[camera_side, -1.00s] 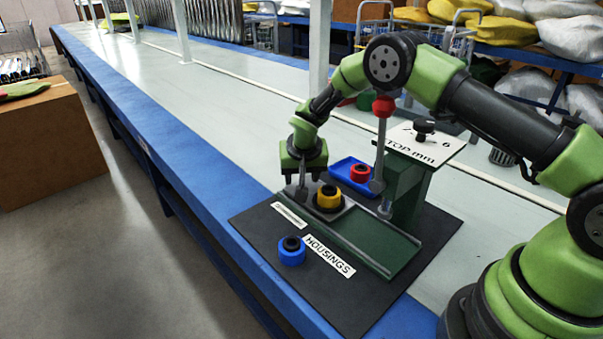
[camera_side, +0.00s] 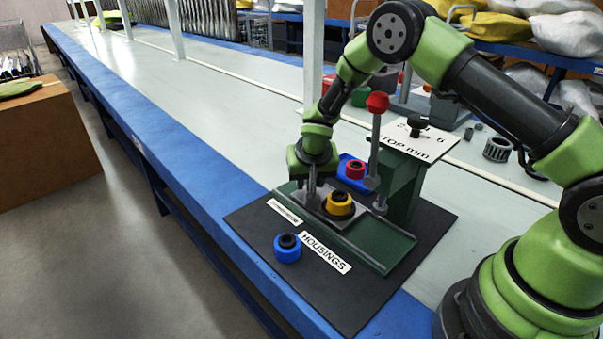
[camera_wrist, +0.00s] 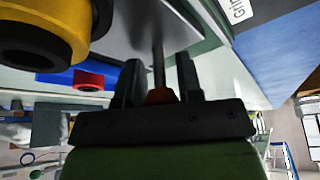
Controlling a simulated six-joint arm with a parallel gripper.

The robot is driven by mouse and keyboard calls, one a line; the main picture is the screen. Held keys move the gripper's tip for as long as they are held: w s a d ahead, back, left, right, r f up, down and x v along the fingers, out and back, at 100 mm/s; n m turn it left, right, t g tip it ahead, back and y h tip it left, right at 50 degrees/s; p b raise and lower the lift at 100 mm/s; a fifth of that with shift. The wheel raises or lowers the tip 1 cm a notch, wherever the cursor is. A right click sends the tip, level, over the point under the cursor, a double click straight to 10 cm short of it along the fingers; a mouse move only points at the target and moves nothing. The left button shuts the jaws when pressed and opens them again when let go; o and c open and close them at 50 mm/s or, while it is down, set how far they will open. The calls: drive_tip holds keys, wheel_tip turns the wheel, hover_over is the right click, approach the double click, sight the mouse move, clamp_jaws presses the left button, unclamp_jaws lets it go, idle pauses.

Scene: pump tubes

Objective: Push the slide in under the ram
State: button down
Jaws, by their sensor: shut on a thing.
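The slide (camera_side: 321,211) is a grey plate in a green track (camera_side: 385,250), carrying a yellow housing (camera_side: 340,201) with a black centre. My gripper (camera_side: 313,192) is at the slide's left end, shut on its thin upright handle. In the wrist view the handle (camera_wrist: 158,58) stands between my two fingers, with the slide plate (camera_wrist: 125,42) and the yellow housing (camera_wrist: 75,22) at upper left.
A blue housing (camera_side: 288,252) stands on the dark mat (camera_side: 335,305) in front of the track. A red part (camera_side: 355,170) sits in a blue tray (camera_side: 343,167) behind the slide. The green press stand (camera_side: 403,190) with its stop plate (camera_side: 405,147) is at the right.

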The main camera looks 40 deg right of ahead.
drive_tip(key=shift+s, duration=0.25)
drive_tip(key=c, duration=0.9)
unclamp_jaws()
drive_tip(key=shift+r, duration=0.1)
drive_tip(key=v, duration=0.9)
drive_tip(key=shift+s+r, duration=0.1)
drive_tip(key=shift+r, duration=0.3)
